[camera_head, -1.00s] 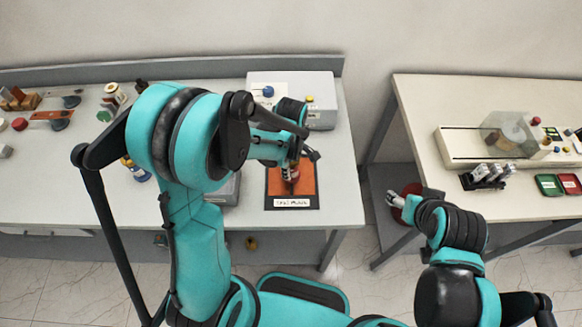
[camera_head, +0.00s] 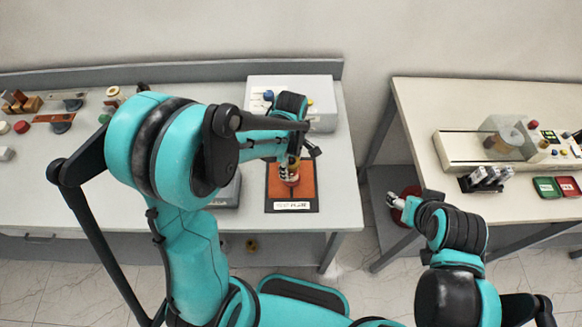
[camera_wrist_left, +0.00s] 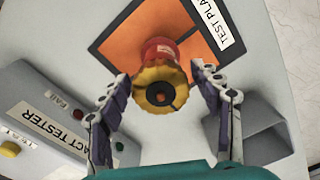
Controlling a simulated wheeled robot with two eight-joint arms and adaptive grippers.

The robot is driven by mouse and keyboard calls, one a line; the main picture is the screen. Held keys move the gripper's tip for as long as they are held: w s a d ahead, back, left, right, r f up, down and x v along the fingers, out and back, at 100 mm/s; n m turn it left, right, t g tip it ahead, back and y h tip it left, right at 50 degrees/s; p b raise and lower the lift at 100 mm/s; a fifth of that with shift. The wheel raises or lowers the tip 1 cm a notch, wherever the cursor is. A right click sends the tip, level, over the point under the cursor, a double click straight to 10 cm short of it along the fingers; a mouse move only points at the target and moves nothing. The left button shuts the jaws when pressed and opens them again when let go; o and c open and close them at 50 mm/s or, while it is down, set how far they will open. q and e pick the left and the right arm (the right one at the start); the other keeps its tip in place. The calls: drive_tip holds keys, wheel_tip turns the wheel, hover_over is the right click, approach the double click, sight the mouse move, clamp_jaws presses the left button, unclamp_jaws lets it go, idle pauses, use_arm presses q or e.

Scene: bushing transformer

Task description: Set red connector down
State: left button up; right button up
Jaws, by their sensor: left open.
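The red connector (camera_wrist_left: 160,50) has a red body and a scalloped yellow end with a dark centre. It stands on the orange test place mat (camera_head: 306,185), roughly upright; the mat also shows in the wrist view (camera_wrist_left: 130,45). In the head view the connector (camera_head: 290,179) is partly hidden by my left gripper (camera_head: 294,160). In the wrist view my left gripper (camera_wrist_left: 161,80) is open, with one finger on each side of the yellow end. My right gripper (camera_head: 394,200) is low between the two tables, away from the connector; its jaws are too small to read.
A white tester box (camera_head: 318,108) stands behind the mat, and a grey block (camera_wrist_left: 260,130) stands beside it in the wrist view. Several small parts lie at the table's far left. The right table holds a machine (camera_head: 460,145) and green and red trays (camera_head: 547,187).

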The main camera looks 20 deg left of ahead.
use_arm(q)
wheel_tip(320, 180, up, 8)
drive_tip(key=shift+p, duration=0.8)
drive_tip(key=shift+s+a+r+m, duration=0.15)
drive_tip(key=shift+s+r+m, duration=0.15)
drive_tip(key=shift+r, duration=0.35)
drive_tip(key=s+a+r+m+t, duration=0.4)
drive_tip(key=s+m, duration=0.6)
drive_tip(key=m, duration=0.5)
drive_tip(key=shift+s+r+t, duration=0.35)
drive_tip(key=shift+r+t, duration=0.95)
drive_tip(key=shift+t, duration=0.3)
